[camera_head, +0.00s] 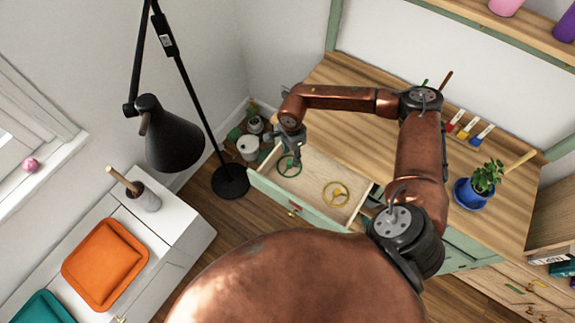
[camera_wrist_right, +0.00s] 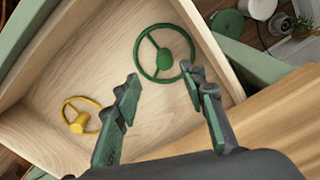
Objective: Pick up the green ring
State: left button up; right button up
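The green ring (camera_head: 289,166) is a small wheel with spokes and a hub, lying in the left part of an open drawer (camera_head: 315,217). In the right wrist view the green ring (camera_wrist_right: 140,52) lies on the drawer's wooden floor, just beyond my fingertips. My right gripper (camera_head: 291,150) is above the drawer at the ring. In the right wrist view my right gripper (camera_wrist_right: 160,85) is open, its fingers wide apart with nothing between the pads. My left gripper does not show.
A yellow wheel (camera_head: 336,194) lies in the same drawer, also seen in the right wrist view (camera_wrist_right: 83,115). The wooden desktop (camera_head: 350,133) adjoins the drawer. A black floor lamp (camera_head: 230,181) and a white pot (camera_head: 248,147) stand left of it.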

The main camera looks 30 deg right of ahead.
aim_at(289, 162)
jog(key=f, duration=0.2)
jog(key=f+b, duration=0.1)
jog(key=f, duration=0.4)
jog(key=shift+w+f, duration=0.1)
jog(key=shift+w, duration=0.3)
jog(key=shift+a, duration=0.1)
jog(key=shift+c, duration=0.5)
jog(key=c, duration=0.8)
